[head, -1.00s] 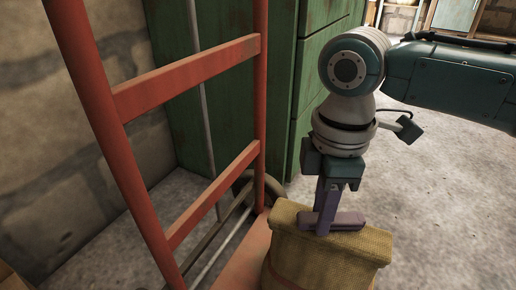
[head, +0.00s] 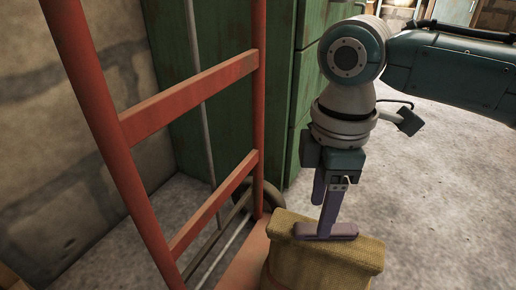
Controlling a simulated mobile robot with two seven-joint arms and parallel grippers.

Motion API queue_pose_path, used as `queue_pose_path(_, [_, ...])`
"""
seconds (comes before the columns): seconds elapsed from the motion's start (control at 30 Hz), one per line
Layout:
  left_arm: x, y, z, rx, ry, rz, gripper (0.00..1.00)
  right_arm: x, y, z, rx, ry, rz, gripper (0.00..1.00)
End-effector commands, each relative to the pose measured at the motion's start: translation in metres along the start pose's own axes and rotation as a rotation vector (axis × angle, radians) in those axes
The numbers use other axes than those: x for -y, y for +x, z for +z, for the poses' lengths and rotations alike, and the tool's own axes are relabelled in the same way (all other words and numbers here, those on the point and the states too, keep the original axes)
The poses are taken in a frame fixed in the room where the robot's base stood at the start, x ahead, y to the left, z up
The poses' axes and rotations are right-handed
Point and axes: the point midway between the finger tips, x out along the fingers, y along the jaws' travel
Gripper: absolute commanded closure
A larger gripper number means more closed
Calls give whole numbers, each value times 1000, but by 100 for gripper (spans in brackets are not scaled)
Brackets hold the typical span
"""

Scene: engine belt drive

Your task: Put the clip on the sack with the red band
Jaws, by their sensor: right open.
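A tan woven sack (head: 318,264) with a folded top edge stands at the bottom of the head view, cut off by the frame. A purple bar (head: 343,231), which looks like the clip, lies across the sack's top edge. My right gripper (head: 326,210) points down over the sack top with its jaws apart. One dark purple finger stands at the bar and overlaps it; the other shows behind, higher up. Whether the finger touches the bar I cannot tell. My left gripper is out of view.
A red hand truck frame (head: 190,92) stands left of the sack, its red plate (head: 241,262) beside it. Green metal cabinets (head: 228,110) stand behind. A block wall (head: 65,140) is at the left. Concrete floor (head: 440,200) is clear at the right.

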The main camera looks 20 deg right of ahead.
Motion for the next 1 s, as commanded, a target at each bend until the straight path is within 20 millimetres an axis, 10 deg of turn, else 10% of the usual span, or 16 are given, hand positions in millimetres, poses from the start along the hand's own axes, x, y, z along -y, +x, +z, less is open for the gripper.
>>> queue_pose_path(0.2, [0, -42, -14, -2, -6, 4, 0, -1, -59, 0, -2, 1, 1, 42])
queue_pose_path(0.5, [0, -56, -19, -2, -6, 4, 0, 7, -80, -4, -12, 1, -3, 42])
queue_pose_path(0.8, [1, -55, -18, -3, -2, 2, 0, 105, -51, -47, -230, 219, 9, 42])
queue_pose_path(1.0, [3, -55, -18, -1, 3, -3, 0, 144, -59, -14, -315, 634, 71, 42])
